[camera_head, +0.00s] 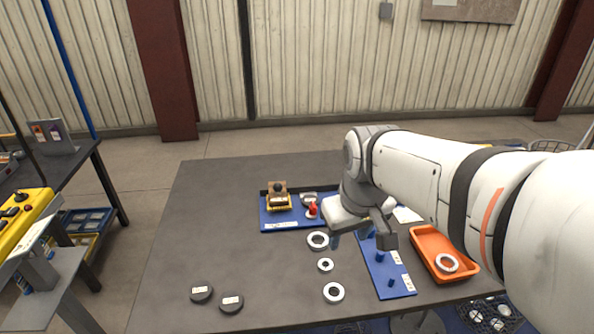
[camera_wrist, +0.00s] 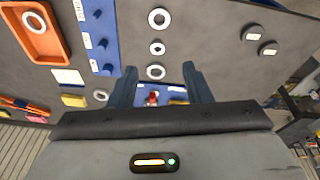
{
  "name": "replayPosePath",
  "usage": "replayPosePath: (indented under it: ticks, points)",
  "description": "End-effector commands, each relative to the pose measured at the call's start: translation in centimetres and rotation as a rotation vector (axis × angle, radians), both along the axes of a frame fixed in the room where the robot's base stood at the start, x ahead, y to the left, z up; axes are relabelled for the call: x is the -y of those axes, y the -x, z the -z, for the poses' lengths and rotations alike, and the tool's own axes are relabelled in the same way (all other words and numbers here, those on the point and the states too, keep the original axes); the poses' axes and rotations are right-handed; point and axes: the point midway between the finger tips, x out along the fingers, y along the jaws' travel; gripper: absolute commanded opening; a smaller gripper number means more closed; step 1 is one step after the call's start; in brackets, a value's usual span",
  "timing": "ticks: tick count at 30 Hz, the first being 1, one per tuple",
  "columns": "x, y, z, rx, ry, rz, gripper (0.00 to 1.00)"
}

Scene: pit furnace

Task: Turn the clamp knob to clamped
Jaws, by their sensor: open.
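A blue fixture plate (camera_head: 290,225) lies at the back middle of the table. On it stand a tan and yellow block with a black knob (camera_head: 278,187) on top and, to its right, a small grey fixture with a red part (camera_head: 312,209). Which of these is the clamp knob I cannot tell for sure. My gripper (camera_head: 361,240) is just right of the plate, above the table, open and empty. In the wrist view the red part (camera_wrist: 153,97) shows between the two fingers of my gripper (camera_wrist: 159,75), apart from them. The black knob is hidden there.
Several white rings lie in front of the plate, one a large ring (camera_head: 334,292). A blue peg board (camera_head: 385,272) and an orange tray (camera_head: 430,245) holding a ring are at the right. Two dark pucks (camera_head: 202,293) lie at front left.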

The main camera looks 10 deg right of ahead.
Motion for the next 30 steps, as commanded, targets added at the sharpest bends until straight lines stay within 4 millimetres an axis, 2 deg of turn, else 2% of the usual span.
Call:
replayPosePath:
  ticks: [1,4,8,12,18,21,24,30]
  points:
    - [0.0,-2.5,0.4,-0.018,0.013,-0.060,0.45]
    - [0.0,-7.2,0.5,-0.048,0.041,-0.204,0.45]
    - [0.0,-13.3,1.5,-0.086,0.071,-0.392,0.45]
    - [-0.1,-19.7,3.9,-0.123,0.096,-0.597,0.45]
    - [-0.2,-27.4,8.7,-0.170,0.115,-0.867,0.45]
    - [-0.3,-29.9,10.8,-0.184,0.119,-0.969,0.45]
    - [-0.3,-31.5,12.2,-0.193,0.123,-1.040,0.45]
    - [-0.3,-32.6,13.9,-0.199,0.123,-1.093,0.45]
